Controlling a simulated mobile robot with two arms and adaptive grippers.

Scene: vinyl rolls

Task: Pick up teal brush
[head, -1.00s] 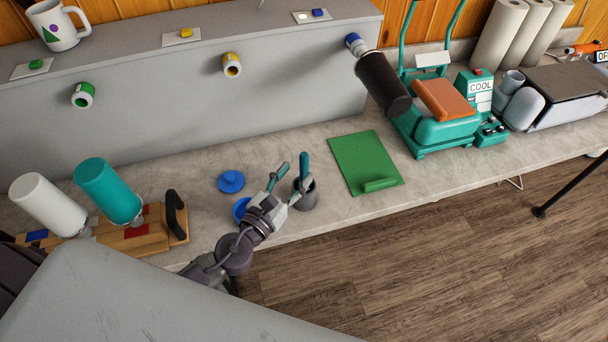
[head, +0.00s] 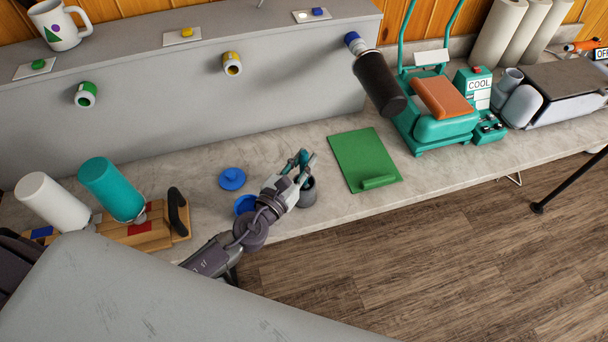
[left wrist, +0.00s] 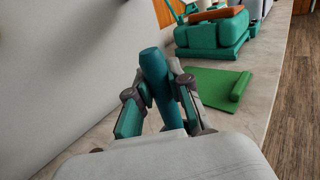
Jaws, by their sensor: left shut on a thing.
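The teal brush (head: 303,160) stands upright in a dark grey cup (head: 307,194) near the counter's front edge. My left gripper (head: 301,162) is shut on the upper part of the brush, just above the cup. In the left wrist view the brush (left wrist: 154,66) shows as a thick teal handle between the two fingers of the gripper (left wrist: 160,88). The brush's lower end is hidden by the gripper and the cup. My right gripper is not in view.
A blue jar (head: 245,204) and its blue lid (head: 232,178) are left of the cup. A green sheet (head: 362,155) lies to the right. A teal heat press (head: 442,128) stands farther right. A wooden stand with white and teal rolls (head: 110,190) is at left.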

